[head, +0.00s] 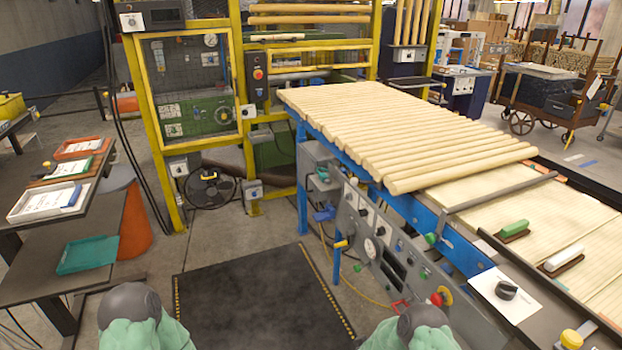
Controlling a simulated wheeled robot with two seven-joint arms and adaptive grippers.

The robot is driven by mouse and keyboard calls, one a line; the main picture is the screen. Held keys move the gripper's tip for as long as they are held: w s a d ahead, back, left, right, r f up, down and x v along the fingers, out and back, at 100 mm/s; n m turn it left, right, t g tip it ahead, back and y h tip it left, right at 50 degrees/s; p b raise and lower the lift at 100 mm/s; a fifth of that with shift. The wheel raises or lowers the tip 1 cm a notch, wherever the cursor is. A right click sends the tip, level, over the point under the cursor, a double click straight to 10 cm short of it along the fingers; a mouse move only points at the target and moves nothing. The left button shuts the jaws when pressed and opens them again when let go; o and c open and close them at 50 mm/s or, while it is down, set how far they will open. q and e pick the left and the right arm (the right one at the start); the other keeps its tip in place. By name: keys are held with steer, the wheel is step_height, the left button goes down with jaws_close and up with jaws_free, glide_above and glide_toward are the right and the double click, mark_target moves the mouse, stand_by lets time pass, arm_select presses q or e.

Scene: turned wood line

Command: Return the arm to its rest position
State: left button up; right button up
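Parts of my two arms (135,318) show at the bottom edge, pale green with dark grey rounded caps. One is at the lower left, the other (422,330) right of the middle. Both seem clear of the bench and the conveyor. Neither gripper is in view, so I cannot tell whether they are open or hold anything.
A blue-framed conveyor (447,222) with a row of wooden rods (400,130) runs along the right. Its control panel (385,245) faces the dark floor mat (255,300). A yellow-framed machine (162,150) stands behind. A dark bench (110,225) with trays is at left.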

steer(key=s+a+f+n+g+y+p, duration=0.1)
steer(key=s+a+f+g+y+p, duration=0.15)
steer(key=s+a+y, duration=0.7)
steer(key=s+a+r+g+y, duration=0.1)
steer(key=s+a+r+g, duration=0.1)
steer(key=s, duration=0.8)
steer(key=s+a+r+g+y, duration=0.1)
steer(key=s+g, duration=0.4)
steer(key=s, duration=0.6)
steer(key=shift+s+a+r+n, duration=0.15)
steer(key=shift+a+r+n, duration=0.3)
steer(key=shift+r, duration=0.3)
steer(key=shift+y, duration=0.25)
steer(key=shift+c, duration=1.4)
steer(key=shift+d, duration=0.1)
steer(key=shift+c, duration=0.5)
